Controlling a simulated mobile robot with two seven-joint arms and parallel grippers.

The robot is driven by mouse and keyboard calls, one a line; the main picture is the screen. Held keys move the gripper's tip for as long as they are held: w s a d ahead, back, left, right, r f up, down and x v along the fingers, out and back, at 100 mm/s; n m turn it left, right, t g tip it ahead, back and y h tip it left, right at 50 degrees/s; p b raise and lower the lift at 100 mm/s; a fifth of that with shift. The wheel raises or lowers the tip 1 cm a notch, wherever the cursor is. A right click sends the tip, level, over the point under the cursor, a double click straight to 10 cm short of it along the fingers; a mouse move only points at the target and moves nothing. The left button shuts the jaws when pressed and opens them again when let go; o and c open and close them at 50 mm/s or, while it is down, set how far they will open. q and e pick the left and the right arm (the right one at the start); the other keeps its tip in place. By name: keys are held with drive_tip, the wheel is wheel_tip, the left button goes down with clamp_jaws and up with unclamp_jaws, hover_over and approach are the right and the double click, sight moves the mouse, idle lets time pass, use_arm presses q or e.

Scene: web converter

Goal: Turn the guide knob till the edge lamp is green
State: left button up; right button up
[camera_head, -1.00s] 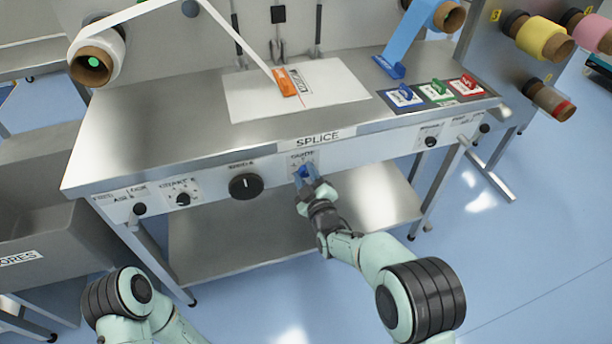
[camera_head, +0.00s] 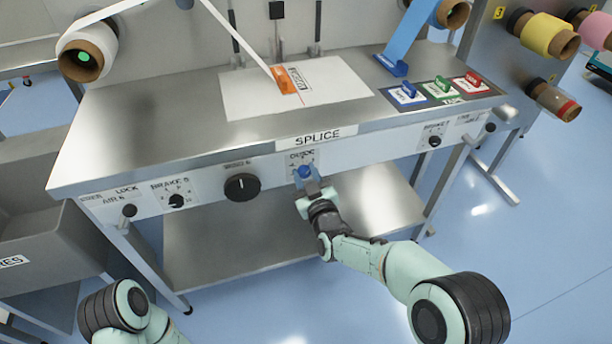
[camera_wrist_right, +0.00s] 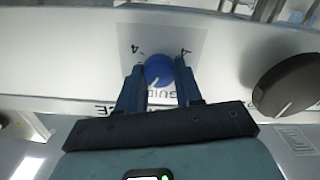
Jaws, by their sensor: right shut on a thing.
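The blue guide knob (camera_head: 304,173) sits on the front panel of the bench, under the label GUIDE (camera_head: 302,155). It also shows in the right wrist view (camera_wrist_right: 158,70), with a white pointer line aimed down and slightly left in that picture. My right gripper (camera_head: 306,180) is shut on the knob; in the right wrist view one finger lies on each side of it (camera_wrist_right: 159,82). I cannot make out an edge lamp in these frames. My left arm shows only in part at the lower left; its gripper is out of view.
A larger black knob (camera_head: 242,187) is left of the guide knob, and a BRAKE knob (camera_head: 176,201) lies farther left. The bench top (camera_head: 165,130) carries a white sheet (camera_head: 335,90) with an orange piece (camera_head: 290,79). A lower shelf (camera_head: 235,245) runs underneath.

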drive_tip(key=o, duration=1)
drive_tip(key=shift+o, duration=0.2)
use_arm(q)
drive_tip(key=shift+t, duration=0.5)
drive_tip(key=shift+w+d+r+p, duration=0.2)
drive_tip(key=shift+w+r+p, duration=0.35)
drive_tip(key=shift+r, duration=0.25)
drive_tip(key=shift+w+d+r+p, duration=0.15)
drive_tip(key=shift+w+r+p, duration=0.25)
drive_tip(key=shift+w+r, duration=0.3)
use_arm(e)
drive_tip(key=v, duration=1.3)
drive_tip(key=shift+s, duration=0.2)
use_arm(q)
drive_tip(key=shift+s+r, duration=0.1)
use_arm(e)
drive_tip(key=shift+d, duration=0.1)
